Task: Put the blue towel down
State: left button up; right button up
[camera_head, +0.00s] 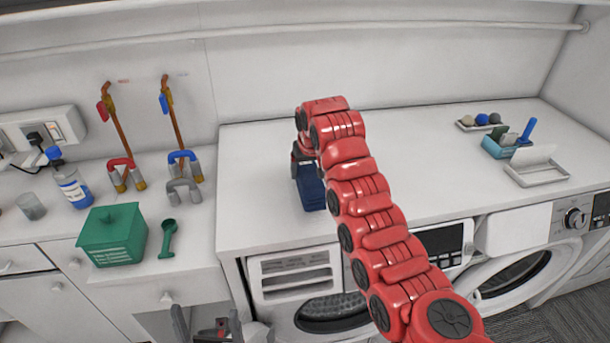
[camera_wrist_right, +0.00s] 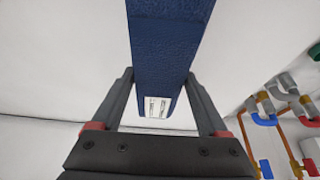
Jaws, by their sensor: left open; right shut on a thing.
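The blue towel (camera_head: 311,188) is a dark blue folded block over the white counter, left of the red arm. My right gripper (camera_head: 303,158) is partly hidden by that arm. The right wrist view shows the towel (camera_wrist_right: 168,50) between the two fingers of my right gripper (camera_wrist_right: 160,88), with a white label at its end. I cannot tell whether the towel touches the counter. My left gripper (camera_head: 207,328) is at the bottom edge of the head view, open, with its two dark fingers apart and nothing between them.
The counter (camera_head: 265,185) around the towel is bare. At left stand a green box (camera_head: 112,235), a green scoop (camera_head: 168,238) and a blue-capped bottle (camera_head: 70,185). At right are a blue caddy (camera_head: 505,148) and a white tray (camera_head: 540,173). Washing machines (camera_head: 510,272) stand below.

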jog(key=shift+w+a, duration=0.35)
jog(key=shift+a, duration=0.05)
notch_tip(320, 180, down, 3)
jog(key=p, duration=0.3)
jog(key=shift+f, duration=0.3)
